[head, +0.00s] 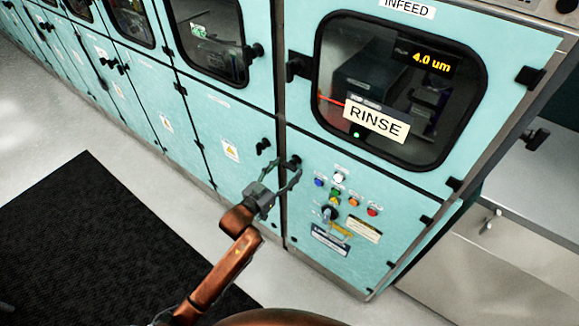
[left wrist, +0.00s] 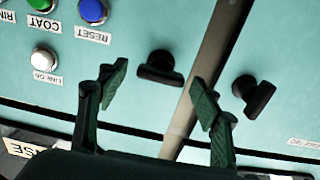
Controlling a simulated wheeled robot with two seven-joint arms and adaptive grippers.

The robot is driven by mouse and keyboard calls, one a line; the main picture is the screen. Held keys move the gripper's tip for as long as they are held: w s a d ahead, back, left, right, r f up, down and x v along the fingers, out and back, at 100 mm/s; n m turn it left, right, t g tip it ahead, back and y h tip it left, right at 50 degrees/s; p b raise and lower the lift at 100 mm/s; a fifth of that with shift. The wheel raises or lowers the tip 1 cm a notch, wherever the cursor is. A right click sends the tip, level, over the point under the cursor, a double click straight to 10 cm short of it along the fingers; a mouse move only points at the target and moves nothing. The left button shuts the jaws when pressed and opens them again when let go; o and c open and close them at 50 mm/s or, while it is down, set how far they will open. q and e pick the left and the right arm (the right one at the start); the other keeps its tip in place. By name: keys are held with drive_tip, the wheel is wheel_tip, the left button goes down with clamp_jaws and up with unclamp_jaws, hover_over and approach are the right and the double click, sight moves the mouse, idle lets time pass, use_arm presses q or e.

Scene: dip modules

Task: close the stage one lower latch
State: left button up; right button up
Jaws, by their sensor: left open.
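Two black latch handles sit on either side of the seam between the lower cabinet doors. One latch (head: 294,161) is at the upper left of the button panel; it also shows in the left wrist view (left wrist: 159,69). The other latch (head: 263,146) is on the neighbouring door to its left, and also in the left wrist view (left wrist: 254,93). No readable label tells which one is the stage one latch. My left gripper (head: 279,174) is open and empty, close before the doors. In the left wrist view its fingers (left wrist: 160,90) straddle the button-panel latch, with no clear contact. My right gripper is not in view.
Coloured buttons (head: 341,196) and a key-like switch (head: 329,213) sit right of the gripper. Above is a window (head: 400,90) with a RINSE sign (head: 376,121). A black mat (head: 90,235) lies on the floor at left. A metal bench (head: 520,215) stands at right.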

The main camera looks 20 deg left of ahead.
use_arm(q)
drive_tip(key=shift+x, duration=1)
drive_tip(key=c, duration=1.2)
